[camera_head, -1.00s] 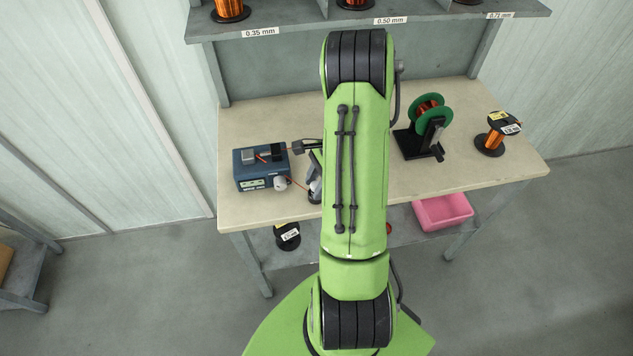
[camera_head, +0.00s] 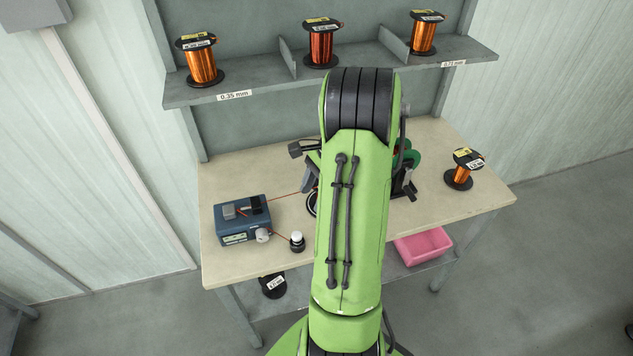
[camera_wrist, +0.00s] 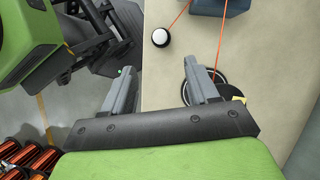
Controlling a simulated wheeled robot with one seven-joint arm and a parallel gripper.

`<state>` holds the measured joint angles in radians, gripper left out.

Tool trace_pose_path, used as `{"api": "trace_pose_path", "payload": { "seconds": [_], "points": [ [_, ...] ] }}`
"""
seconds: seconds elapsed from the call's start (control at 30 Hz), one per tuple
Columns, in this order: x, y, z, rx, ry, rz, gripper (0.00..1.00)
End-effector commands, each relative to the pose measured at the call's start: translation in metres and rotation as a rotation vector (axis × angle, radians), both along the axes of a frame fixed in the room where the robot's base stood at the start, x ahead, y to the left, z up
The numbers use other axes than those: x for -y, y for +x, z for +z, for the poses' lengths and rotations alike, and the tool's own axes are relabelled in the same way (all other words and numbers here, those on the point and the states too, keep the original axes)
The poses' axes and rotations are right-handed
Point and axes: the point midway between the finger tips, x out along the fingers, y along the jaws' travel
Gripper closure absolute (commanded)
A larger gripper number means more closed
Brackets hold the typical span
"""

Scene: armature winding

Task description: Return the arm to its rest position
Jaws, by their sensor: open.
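My gripper (camera_wrist: 158,78) is open in the wrist view, its two grey fingers spread with nothing between them. It is above the pale workbench (camera_wrist: 168,85), near a black round disc (camera_wrist: 203,72) that is partly hidden by the right finger. In the head view, my green arm reaches over the bench (camera_head: 245,182) and hides much of its middle. Only part of the gripper shows left of the arm.
A blue device (camera_head: 242,222) and a small black and white piece (camera_head: 297,241) stand at the bench's left, with orange wire nearby. A copper spool (camera_head: 461,172) stands at right. Several spools stand on the shelf (camera_head: 262,86). A pink bin (camera_head: 424,246) is below.

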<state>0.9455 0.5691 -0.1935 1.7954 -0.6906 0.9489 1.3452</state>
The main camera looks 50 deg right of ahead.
Motion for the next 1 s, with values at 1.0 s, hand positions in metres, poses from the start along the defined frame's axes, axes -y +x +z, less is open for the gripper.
{"api": "trace_pose_path", "payload": {
  "seconds": [1.0],
  "points": [
    [-0.228,-0.035,0.158,0.449,-0.601,1.335,0.41]
  ]
}}
